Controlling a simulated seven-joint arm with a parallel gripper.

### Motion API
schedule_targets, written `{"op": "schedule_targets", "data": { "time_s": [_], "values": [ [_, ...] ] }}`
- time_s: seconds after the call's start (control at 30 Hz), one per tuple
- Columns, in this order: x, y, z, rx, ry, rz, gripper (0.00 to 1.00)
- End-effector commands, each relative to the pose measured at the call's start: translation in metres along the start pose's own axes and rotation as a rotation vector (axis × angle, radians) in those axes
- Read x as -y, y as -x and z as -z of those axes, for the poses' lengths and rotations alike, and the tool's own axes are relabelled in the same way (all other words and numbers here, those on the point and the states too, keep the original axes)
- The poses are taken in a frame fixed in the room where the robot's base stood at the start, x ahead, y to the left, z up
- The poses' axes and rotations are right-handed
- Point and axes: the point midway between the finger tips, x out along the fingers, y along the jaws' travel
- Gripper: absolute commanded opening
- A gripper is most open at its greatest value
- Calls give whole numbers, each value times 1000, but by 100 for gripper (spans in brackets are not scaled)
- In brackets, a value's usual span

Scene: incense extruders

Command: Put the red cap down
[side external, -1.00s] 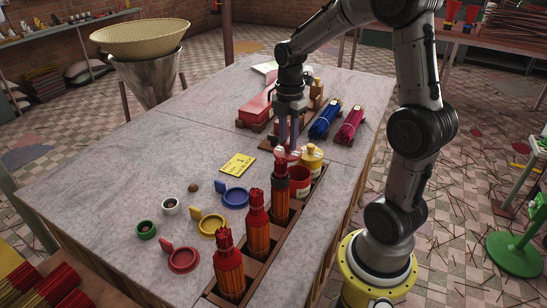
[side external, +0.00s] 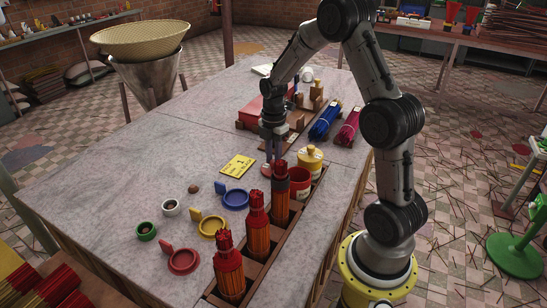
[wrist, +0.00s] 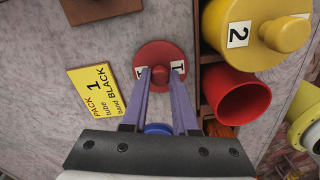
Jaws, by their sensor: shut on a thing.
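My gripper (side external: 273,163) is shut on the red cap and stands left of the rack, low by the grey table top. In the wrist view the red cap (wrist: 160,50) is a round disc with white number 1 labels, between the fingertips (wrist: 160,74). In the side view the fingers hide most of the cap, and I cannot tell whether it touches the table. The open red tube (side external: 299,184) stands uncapped in the rack to the right; its empty-looking mouth (wrist: 245,102) faces the wrist camera.
A yellow tube with its cap (side external: 312,158) stands beside the red tube. A yellow card (side external: 238,165) lies left of my gripper. Bundled sticks (side external: 326,120) lie behind.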

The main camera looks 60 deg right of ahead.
Motion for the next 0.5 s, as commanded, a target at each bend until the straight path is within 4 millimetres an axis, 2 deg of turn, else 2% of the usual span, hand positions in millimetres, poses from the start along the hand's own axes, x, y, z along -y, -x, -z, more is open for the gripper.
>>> {"op": "schedule_targets", "data": {
  "time_s": [0.27,0.3,0.43,0.5],
  "values": [
    [0,-3,0,0,0,1,0],
    [0,-3,0,0,0,0,34],
    [0,-3,0,0,0,0,57],
    [0,-3,0,0,0,0,57]
  ]
}}
